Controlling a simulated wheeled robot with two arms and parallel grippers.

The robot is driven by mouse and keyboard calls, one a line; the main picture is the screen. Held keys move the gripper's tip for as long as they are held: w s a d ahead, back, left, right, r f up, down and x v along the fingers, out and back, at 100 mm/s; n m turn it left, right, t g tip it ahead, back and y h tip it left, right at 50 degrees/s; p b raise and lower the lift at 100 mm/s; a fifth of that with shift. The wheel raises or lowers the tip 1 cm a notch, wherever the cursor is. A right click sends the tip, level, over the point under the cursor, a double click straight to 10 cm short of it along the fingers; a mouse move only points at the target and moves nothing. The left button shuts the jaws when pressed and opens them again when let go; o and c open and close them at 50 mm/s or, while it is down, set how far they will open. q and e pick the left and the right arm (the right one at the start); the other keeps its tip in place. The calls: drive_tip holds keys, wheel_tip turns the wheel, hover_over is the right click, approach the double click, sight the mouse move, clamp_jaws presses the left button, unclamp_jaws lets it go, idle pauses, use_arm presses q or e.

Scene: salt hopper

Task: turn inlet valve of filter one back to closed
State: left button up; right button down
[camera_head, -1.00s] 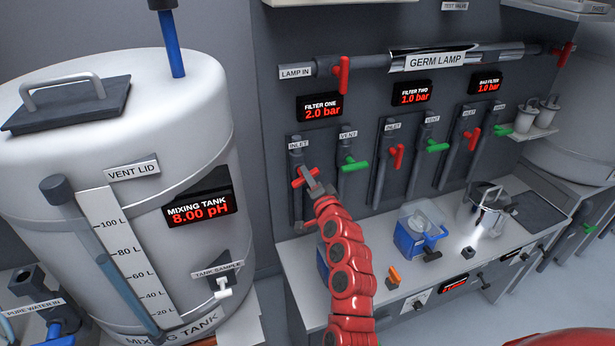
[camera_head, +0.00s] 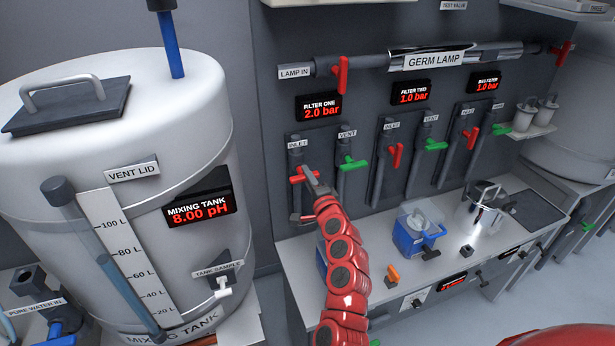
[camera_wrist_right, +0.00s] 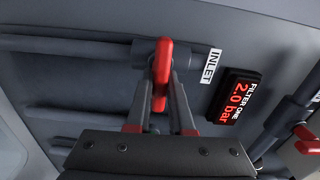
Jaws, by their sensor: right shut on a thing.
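The red handle of filter one's inlet valve (camera_head: 299,179) is on the vertical pipe under the INLET label, left of the green vent handle (camera_head: 352,163). It lies roughly level, across its pipe. My right gripper (camera_head: 313,183) is shut on the handle's right end. In the right wrist view, the fingers (camera_wrist_right: 161,92) pinch the red handle (camera_wrist_right: 162,62) from both sides, and the pipe runs crosswise behind it. The filter one display (camera_head: 319,107) reads 2.0 bar. My left gripper is not in view.
The red lamp-in handle (camera_head: 342,75) hangs above. Filter two's red inlet handle (camera_head: 395,155) is to the right. The counter below holds a blue device (camera_head: 411,240) and a metal pot (camera_head: 482,208). The mixing tank (camera_head: 120,200) stands close on the left.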

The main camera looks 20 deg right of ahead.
drive_tip(key=c, duration=0.8)
unclamp_jaws()
drive_tip(key=shift+s+f, duration=0.1)
drive_tip(key=shift+s, duration=0.35)
drive_tip(key=s+b, duration=0.1)
drive_tip(key=s, duration=1.5)
drive_tip(key=shift+s+d+b, duration=0.3)
drive_tip(key=shift+b, duration=0.05)
drive_tip(key=shift+w, duration=0.1)
